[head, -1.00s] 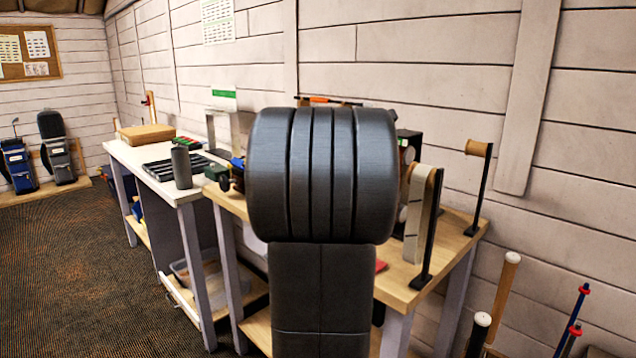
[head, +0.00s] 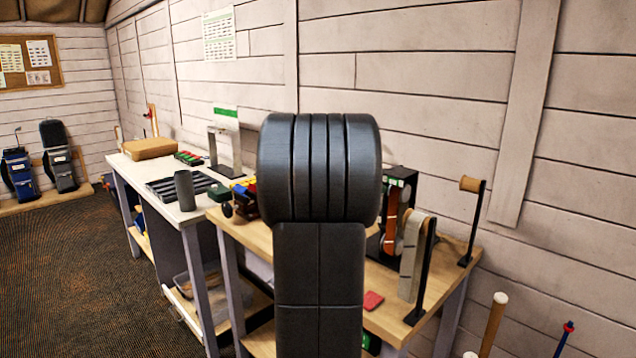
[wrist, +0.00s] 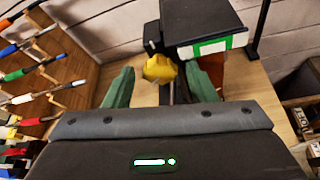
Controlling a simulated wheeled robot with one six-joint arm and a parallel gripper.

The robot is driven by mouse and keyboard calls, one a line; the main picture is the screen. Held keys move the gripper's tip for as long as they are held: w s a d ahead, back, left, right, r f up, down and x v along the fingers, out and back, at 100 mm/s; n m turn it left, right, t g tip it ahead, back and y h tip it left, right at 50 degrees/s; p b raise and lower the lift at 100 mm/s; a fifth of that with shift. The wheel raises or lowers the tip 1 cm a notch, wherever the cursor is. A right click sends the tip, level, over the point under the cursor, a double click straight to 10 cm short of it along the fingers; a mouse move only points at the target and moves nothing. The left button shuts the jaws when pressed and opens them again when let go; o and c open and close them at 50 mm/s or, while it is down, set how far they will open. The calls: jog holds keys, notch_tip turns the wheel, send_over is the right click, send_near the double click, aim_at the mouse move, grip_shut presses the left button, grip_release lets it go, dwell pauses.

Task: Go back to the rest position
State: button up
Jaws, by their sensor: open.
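My gripper (wrist: 159,70) shows in the wrist view with its two green fingers spread apart. A small yellow piece (wrist: 158,68) appears between and beyond the fingertips; no finger is seen pressing on it. A black box with a green-and-white label (wrist: 208,46) is just beyond the fingers. In the head view my dark arm fills the middle and hides my gripper and part of the wooden workbench (head: 387,318).
Left is a white-topped table (head: 137,166) with a grey cup (head: 184,190). Several clubs show in the wrist view (wrist: 35,95). Floor (head: 90,270) is open at left.

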jog(key=shift+r+n+h+p, duration=0.3)
jog(key=shift+n+p, duration=0.1)
jog(key=shift+p, duration=0.45)
jog(key=v, duration=0.8)
jog(key=shift+a+b, duration=0.2)
jog(key=shift+b, duration=0.1)
